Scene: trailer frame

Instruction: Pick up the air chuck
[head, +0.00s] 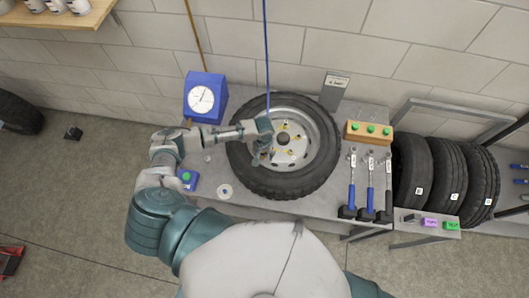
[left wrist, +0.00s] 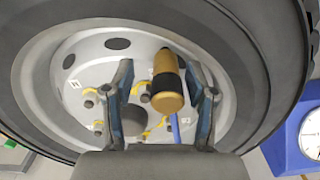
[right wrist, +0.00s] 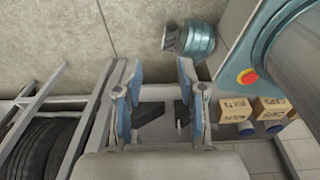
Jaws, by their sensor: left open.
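The air chuck (left wrist: 168,84) shows in the left wrist view as a brass-coloured cylinder with a black band, with a piece of blue hose (left wrist: 175,128) below it. It lies between the fingers of my left gripper (left wrist: 164,78), which is open; I see no grip on it. In the head view my left gripper (head: 262,142) is over the left part of the wheel, and the blue hose (head: 266,50) hangs down to it. The chuck is not clear there. My right gripper (right wrist: 159,82) is open and empty above the floor, outside the head view.
The wheel (head: 322,170) lies flat on a grey bench (head: 210,165). Around it are a blue gauge box (head: 205,98), a green-button box (head: 187,180), a tape roll (head: 225,191), a wooden block (head: 368,133) and several blue- and black-handled tools (head: 370,190). Tyres (head: 447,180) stand at right.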

